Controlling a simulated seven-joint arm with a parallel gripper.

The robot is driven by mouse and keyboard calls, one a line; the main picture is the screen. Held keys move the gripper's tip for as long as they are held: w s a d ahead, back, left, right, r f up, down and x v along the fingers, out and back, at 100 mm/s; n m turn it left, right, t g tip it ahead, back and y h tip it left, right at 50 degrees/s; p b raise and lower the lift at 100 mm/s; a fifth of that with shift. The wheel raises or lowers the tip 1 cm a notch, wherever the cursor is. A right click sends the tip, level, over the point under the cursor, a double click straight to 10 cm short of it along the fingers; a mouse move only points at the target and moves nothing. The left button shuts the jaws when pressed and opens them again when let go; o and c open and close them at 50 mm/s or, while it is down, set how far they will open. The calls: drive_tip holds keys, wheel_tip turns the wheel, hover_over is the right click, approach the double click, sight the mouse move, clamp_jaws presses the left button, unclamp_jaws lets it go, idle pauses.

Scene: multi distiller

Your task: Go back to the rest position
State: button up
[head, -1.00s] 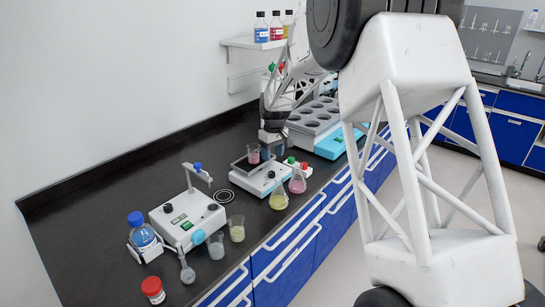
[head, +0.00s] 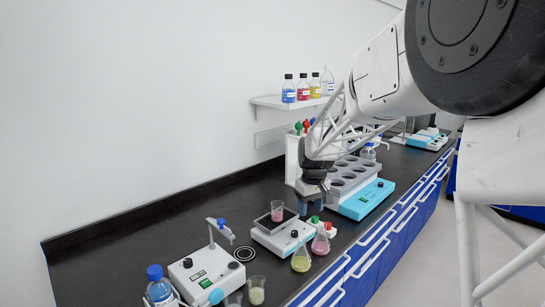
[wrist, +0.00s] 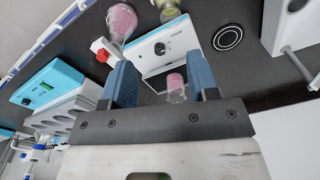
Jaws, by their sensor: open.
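My gripper (head: 312,207) is above the black bench, beside the balance-like device (head: 270,240) with a dark square plate. In the wrist view its two blue fingers (wrist: 160,82) are apart with nothing held between them. A small beaker with pink liquid (head: 277,211) stands on the dark plate. It also shows in the wrist view (wrist: 176,86), seen between the fingers and apart from them. My arm reaches in from the upper right in the head view.
A flask of pink liquid (head: 321,243) and one of yellow-green (head: 301,259) stand in front of the device. A turquoise-fronted bath with round wells (head: 366,198) is on the right. A white stirrer (head: 206,273) is on the left. Bottles stand on a wall shelf (head: 290,101).

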drive_tip(key=s+d+r+m, duration=0.1)
drive_tip(key=s+r, duration=0.2)
drive_tip(key=s, duration=0.3)
drive_tip(key=s+d+r, duration=0.2)
drive_tip(key=s, duration=0.3)
drive_tip(key=s+d+m+t, duration=0.1)
drive_tip(key=s+d+m, duration=0.1)
drive_tip(key=s, duration=1.4)
drive_tip(key=s+d+m+t, duration=0.1)
drive_tip(key=s+m, duration=0.1)
drive_tip(key=s, duration=1.5)
drive_tip(key=shift+d+m+h, duration=0.3)
drive_tip(key=shift+d, duration=0.05)
